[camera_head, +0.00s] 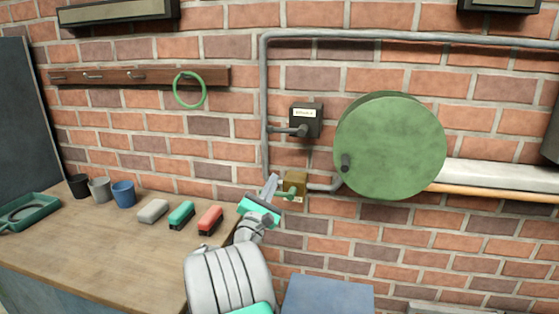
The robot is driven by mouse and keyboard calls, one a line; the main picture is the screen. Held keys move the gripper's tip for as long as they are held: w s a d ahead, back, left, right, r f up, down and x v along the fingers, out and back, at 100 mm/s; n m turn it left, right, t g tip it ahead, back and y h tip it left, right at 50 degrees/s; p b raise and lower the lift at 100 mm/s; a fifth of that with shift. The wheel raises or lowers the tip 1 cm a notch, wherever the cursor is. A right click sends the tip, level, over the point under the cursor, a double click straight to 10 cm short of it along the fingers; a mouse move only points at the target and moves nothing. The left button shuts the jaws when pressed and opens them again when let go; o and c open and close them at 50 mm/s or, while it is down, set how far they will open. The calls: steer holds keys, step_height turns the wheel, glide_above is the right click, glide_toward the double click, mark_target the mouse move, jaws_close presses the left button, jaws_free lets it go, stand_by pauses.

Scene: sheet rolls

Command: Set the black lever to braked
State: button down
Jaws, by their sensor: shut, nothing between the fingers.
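A dark box (311,116) with a small pale label is mounted on the brick wall, left of the green drum. The label is too small to read. A dark lever (285,130) on this box points left, roughly level, from a round hub at its lower part. My gripper (271,183) is below this lever and apart from it, close to the left side of a brass box (298,178) with a green lever (290,193). My gripper is shut and empty. I cannot tell whether the gripper touches the brass box.
The green drum (395,145) has a black knob (346,162). A grey pipe (265,85) runs down the wall. A wooden bench (90,235) at left holds cups, small blocks and a green tray (30,209). A green ring (175,94) hangs from a rail (130,76).

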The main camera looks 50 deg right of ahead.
steer(key=n+t, duration=0.1)
steer(key=n, duration=0.1)
steer(key=n+t+h, duration=0.1)
steer(key=n, duration=0.2)
steer(key=n+t, duration=0.1)
steer(key=n, duration=0.1)
steer(key=shift+s+a+f+n, duration=0.15)
steer(key=shift+f+n, duration=0.1)
steer(key=shift+n, duration=0.05)
steer(key=shift+r, duration=0.1)
steer(key=r+p+x, duration=0.1)
steer(key=p+x, duration=0.3)
steer(key=x, duration=0.2)
steer(key=a+r+p+x, duration=0.1)
steer(key=p+x, duration=0.3)
steer(key=x, duration=0.2)
steer(key=shift+s+r, duration=0.15)
steer(key=shift+r, duration=0.35)
steer(key=shift+m+h+b, duration=0.3)
steer(key=shift+m, duration=0.2)
